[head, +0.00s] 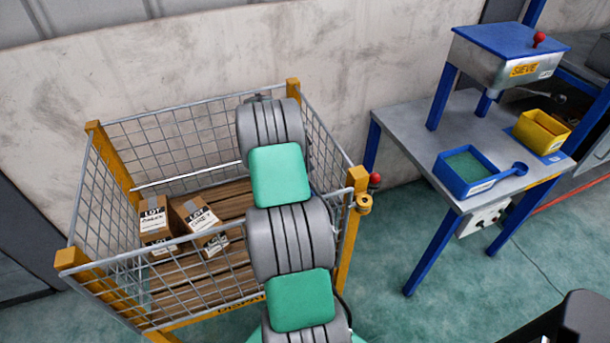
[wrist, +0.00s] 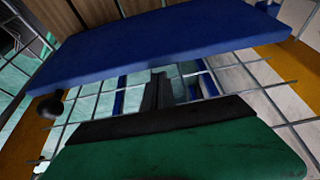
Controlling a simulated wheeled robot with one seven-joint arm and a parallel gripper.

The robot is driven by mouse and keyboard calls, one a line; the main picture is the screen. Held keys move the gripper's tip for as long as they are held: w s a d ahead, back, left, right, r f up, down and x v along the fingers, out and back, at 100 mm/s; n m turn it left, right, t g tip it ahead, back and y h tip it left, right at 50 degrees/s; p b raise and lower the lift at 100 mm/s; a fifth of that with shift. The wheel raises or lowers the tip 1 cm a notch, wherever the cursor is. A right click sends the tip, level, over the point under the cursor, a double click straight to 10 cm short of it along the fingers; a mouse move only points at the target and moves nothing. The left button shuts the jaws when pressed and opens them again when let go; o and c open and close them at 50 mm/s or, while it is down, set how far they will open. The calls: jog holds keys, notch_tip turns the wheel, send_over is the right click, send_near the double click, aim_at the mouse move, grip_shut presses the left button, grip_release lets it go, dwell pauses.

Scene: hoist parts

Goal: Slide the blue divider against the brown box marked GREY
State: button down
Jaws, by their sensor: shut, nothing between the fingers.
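Two brown boxes with white LOT labels sit at the left inside the wire-mesh cage (head: 97,133). The right, tilted box (head: 195,212) seems to read GREY. The left box (head: 153,218) has a label too small to read surely. The blue divider (wrist: 160,45) spans the upper wrist view as a broad slab; I cannot pick it out in the head view, where my arm covers the cage's right part. My gripper (wrist: 165,88) is shut and empty, its dark fingers close to the divider's lower edge; touching or apart I cannot tell. My gripper is hidden in the head view.
The cage has orange corner posts and a slatted wooden floor (head: 220,262), with bare slats around the boxes. A wall stands behind. To the right, a metal table (head: 400,130) holds a blue tray (head: 467,170), a yellow bin (head: 541,132) and a sieve (head: 510,55).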

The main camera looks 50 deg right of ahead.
jog(key=w+a+f+b, duration=0.2)
jog(key=w+a, duration=0.1)
jog(key=a, duration=0.4)
jog(key=w+a+f+b, duration=0.2)
jog(key=w+a+b, duration=0.1)
jog(key=a, duration=0.4)
jog(key=shift+w+a, duration=0.15)
jog(key=shift+w, duration=0.6)
dwell(0.9)
jog(key=shift+f, duration=0.1)
jog(key=shift+w+a, duration=2.85)
jog(key=shift+a, duration=1.9)
notch_tip(320, 180, up, 13)
jog(key=d+p, duration=0.1)
jog(key=p, duration=0.7)
jog(key=shift+d, duration=0.2)
